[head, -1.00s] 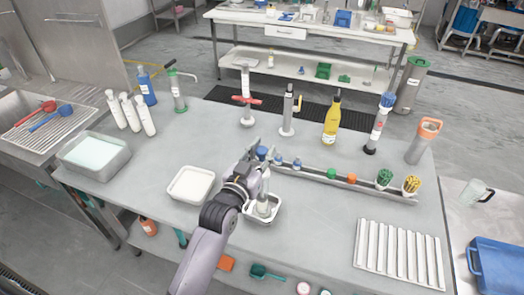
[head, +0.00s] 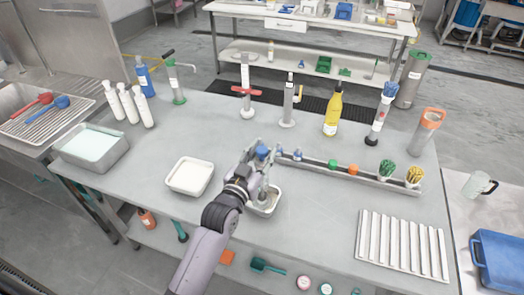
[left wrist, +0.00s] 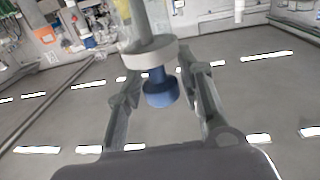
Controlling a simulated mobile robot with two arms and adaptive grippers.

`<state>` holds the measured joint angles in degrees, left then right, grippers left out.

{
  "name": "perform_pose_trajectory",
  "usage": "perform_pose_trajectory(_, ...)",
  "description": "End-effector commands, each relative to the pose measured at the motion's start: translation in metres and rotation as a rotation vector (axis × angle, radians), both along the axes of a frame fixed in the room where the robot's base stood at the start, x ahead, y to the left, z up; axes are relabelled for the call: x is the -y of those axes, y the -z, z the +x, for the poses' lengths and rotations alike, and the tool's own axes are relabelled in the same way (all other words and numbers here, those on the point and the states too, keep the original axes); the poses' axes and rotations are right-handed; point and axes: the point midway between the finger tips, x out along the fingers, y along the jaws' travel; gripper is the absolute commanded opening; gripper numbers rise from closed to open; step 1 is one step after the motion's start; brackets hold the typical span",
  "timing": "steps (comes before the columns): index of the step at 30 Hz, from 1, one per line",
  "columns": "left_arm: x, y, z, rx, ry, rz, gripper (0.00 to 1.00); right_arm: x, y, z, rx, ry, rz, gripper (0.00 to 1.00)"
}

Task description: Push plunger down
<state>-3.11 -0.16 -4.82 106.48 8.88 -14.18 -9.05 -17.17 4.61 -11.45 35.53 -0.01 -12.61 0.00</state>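The plunger's blue knob (head: 262,152) stands above a clear device in a small white tray (head: 273,207) at the middle front of the table. My left gripper (head: 257,156) is at the knob, and its arm hides part of the device. In the left wrist view, the blue knob (left wrist: 160,93) with a pale collar (left wrist: 148,54) sits between the two fingers of my left gripper (left wrist: 162,110). A gap shows on each side of the knob, so the fingers look open around it. My right gripper is out of view.
A long grey holder (head: 312,167) with coloured caps lies right of the gripper. A white tray (head: 190,176) is to the left. A yellow bottle (head: 332,113) and several upright tools stand behind. A ribbed white rack (head: 402,247) lies front right.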

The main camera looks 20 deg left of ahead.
Motion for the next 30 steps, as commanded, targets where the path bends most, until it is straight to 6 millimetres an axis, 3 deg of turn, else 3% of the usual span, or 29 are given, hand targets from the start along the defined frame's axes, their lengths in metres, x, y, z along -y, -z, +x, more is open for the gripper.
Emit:
perform_pose_trajectory(5, 0.0, -0.003, 0.0, 0.006, 0.0, -0.001, 0.48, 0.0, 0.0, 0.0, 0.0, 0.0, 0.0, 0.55)
perform_pose_trajectory(16, -0.001, -0.004, -0.006, 0.009, -0.001, -0.001, 0.48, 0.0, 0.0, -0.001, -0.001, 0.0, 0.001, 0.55)
perform_pose_trajectory(20, -0.003, -0.003, -0.025, 0.007, 0.0, -0.001, 0.48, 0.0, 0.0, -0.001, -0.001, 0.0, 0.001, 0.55)
perform_pose_trajectory(30, -0.011, -0.003, -0.095, 0.006, 0.0, 0.0, 0.48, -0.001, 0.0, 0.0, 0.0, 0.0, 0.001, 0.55)
